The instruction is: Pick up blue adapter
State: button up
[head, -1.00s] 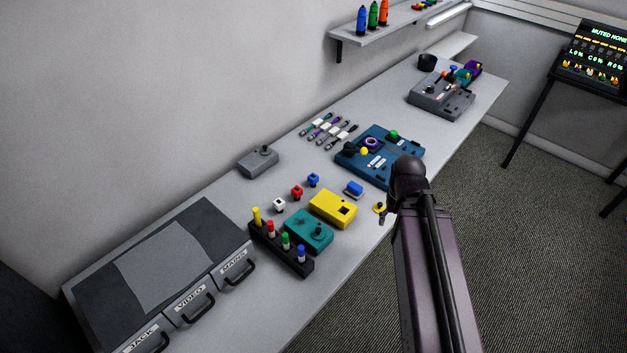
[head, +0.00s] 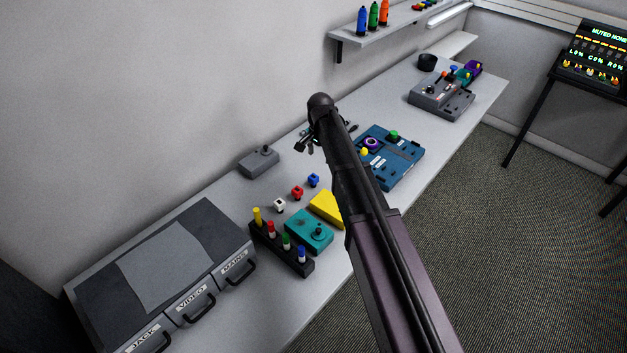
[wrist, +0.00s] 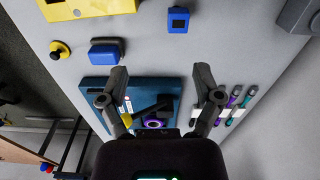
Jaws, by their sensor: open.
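The blue adapter (head: 313,180) is a small blue block with a dark socket, on the table at the end of a row with a red and a white one. In the wrist view the blue adapter (wrist: 178,20) lies near the top edge, beyond my fingertips and slightly right of the middle between them. My gripper (head: 306,143) is raised over the table, farther back than the adapter in the head view. In the wrist view my gripper (wrist: 161,77) is open, with nothing between its fingers.
The red adapter (head: 297,191) and white adapter (head: 279,204) stand beside it. A yellow box (head: 325,208), teal box (head: 309,231) and blue panel (head: 400,165) are nearby. A blue-and-grey block (wrist: 106,52) lies left in the wrist view.

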aim_at(313, 176)
jog(key=shift+w+a+m, duration=0.15)
jog(key=shift+w+a, duration=0.25)
jog(key=shift+a, duration=0.2)
jog(key=shift+w+a+m, duration=0.15)
jog(key=shift+w+a, duration=0.25)
jog(key=shift+a, duration=0.15)
jog(key=shift+f, duration=0.15)
notch_tip(313, 176, down, 8)
jog(key=b, duration=0.8)
jog(key=shift+f+b, duration=0.15)
jog(key=shift+b, duration=0.2)
jog(key=shift+w+f+b, duration=0.1)
jog(key=shift+f+b, duration=2.5)
grip_shut()
